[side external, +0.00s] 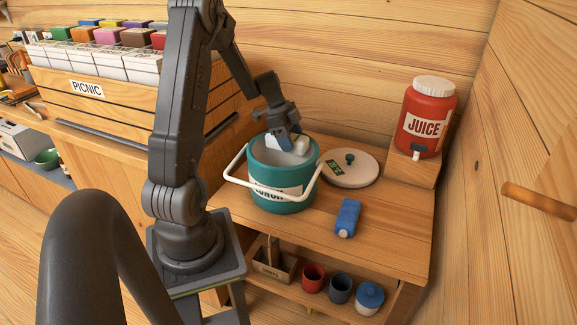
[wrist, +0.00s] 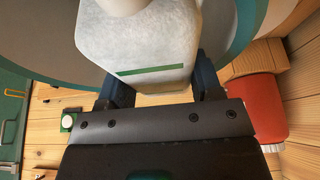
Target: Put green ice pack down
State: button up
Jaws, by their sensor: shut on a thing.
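The green ice pack (wrist: 140,48) is a frosted white block with a green stripe. It also shows as a pale block (side external: 301,144) in the side view. My gripper (side external: 287,140) is shut on it, at the mouth of a teal lunch bucket (side external: 284,205) with a white handle. In the wrist view my gripper's fingers (wrist: 161,82) stand on both sides of the pack. How deep the pack sits in the bucket, and whether it touches anything inside, I cannot tell.
A round cream lid (side external: 365,172) with a green knob lies right of the bucket. A blue bottle-like item (side external: 346,217) lies in front of it. A red juice dispenser (side external: 428,112) stands on a wooden riser. Cups (side external: 313,277) sit on the shelf below. The table's front right is clear.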

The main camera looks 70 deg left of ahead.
notch_tip(320, 180, down, 6)
dwell(0.4)
jog(key=shift+f, duration=0.2)
jog(key=shift+f, duration=0.25)
jog(key=o, duration=0.9)
jog(key=shift+d+f, duration=0.1)
